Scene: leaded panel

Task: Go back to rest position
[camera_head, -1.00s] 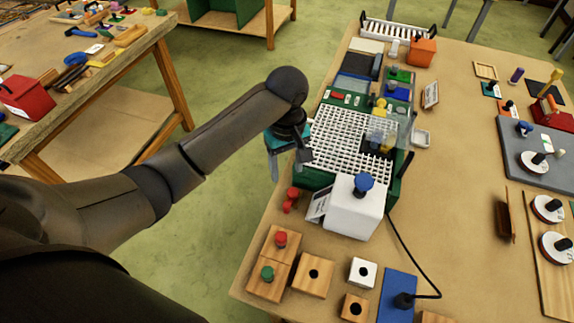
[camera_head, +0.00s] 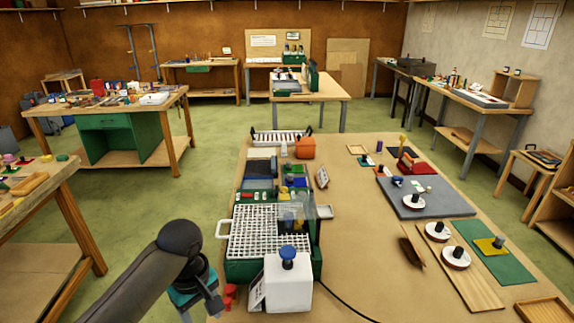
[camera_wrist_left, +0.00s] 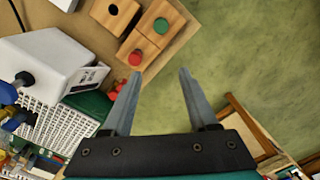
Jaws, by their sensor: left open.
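My left arm comes in from the lower left of the head view. Its gripper (camera_head: 203,300) points down beside the left edge of the workbench (camera_head: 370,270), near the red knobs (camera_head: 229,296). The left wrist view shows its two fingers (camera_wrist_left: 160,76) apart, with nothing between them. Green floor shows between and beyond the fingers. My right gripper is in neither view.
A green machine with a white grid (camera_head: 265,232) and a white box with a blue knob (camera_head: 288,282) stand near the gripper. Wooden blocks (camera_wrist_left: 150,30) lie by the bench edge. Green floor (camera_head: 165,212) is clear to the left.

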